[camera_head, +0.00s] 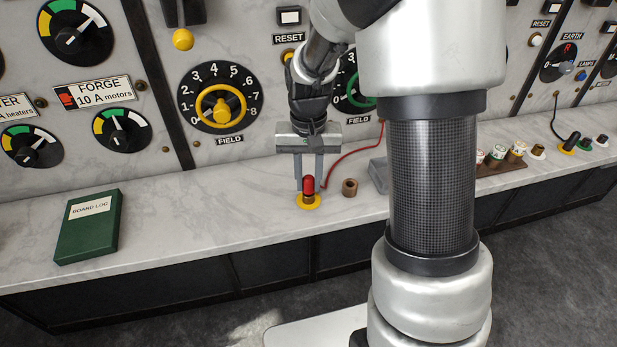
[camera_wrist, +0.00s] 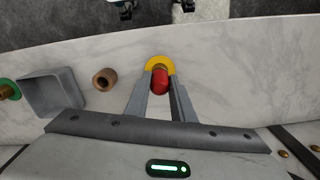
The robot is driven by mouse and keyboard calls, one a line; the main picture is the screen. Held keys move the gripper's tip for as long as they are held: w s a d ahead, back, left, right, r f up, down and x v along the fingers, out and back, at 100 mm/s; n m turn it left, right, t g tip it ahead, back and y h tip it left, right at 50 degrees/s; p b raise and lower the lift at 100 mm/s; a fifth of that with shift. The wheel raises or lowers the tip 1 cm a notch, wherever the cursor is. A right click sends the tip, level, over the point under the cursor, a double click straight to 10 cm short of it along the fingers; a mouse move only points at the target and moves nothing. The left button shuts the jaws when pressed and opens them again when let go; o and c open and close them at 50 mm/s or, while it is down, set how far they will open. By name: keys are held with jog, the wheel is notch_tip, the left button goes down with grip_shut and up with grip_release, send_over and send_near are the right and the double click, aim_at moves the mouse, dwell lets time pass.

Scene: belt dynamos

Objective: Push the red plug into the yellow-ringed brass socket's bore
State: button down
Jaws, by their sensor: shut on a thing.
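The red plug (camera_head: 308,184) stands upright between the fingers of my gripper (camera_head: 309,182), directly over the yellow-ringed brass socket (camera_head: 302,205) on the marble ledge. In the wrist view the red plug (camera_wrist: 160,82) sits between the fingertips of my gripper (camera_wrist: 160,90), with the yellow ring (camera_wrist: 158,60) around and beyond it. My gripper is shut on the plug. A short brass-brown part shows between the red top and the ring. The bore is hidden, so I cannot tell how deep the plug sits.
A brown cylinder (camera_head: 349,187) stands just right of the socket, with a grey tray (camera_head: 379,174) beyond it. A red cord (camera_head: 350,153) hangs from the panel towards the gripper. A green log book (camera_head: 88,227) lies at left. The ledge between book and socket is clear.

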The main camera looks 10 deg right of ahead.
aim_at(309, 178)
jog(key=shift+f+b, duration=0.3)
jog(key=shift+f, duration=0.2)
jog(key=c, duration=1.4)
grip_release()
jog(key=shift+c, duration=0.2)
jog(key=shift+r, duration=0.1)
notch_tip(309, 178, up, 17)
jog(key=p, duration=0.2)
jog(key=shift+r, duration=0.15)
jog(key=s+r+n+t+p, duration=0.1)
jog(key=s+r+p, duration=0.3)
jog(key=s, duration=0.5)
jog(key=s+r+n+t+p, duration=0.2)
jog(key=s+r+t+p, duration=0.2)
jog(key=s+r, duration=0.5)
jog(key=shift+s+r+t+p, duration=0.15)
jog(key=shift+t+p, duration=0.15)
jog(key=shift+p, duration=0.35)
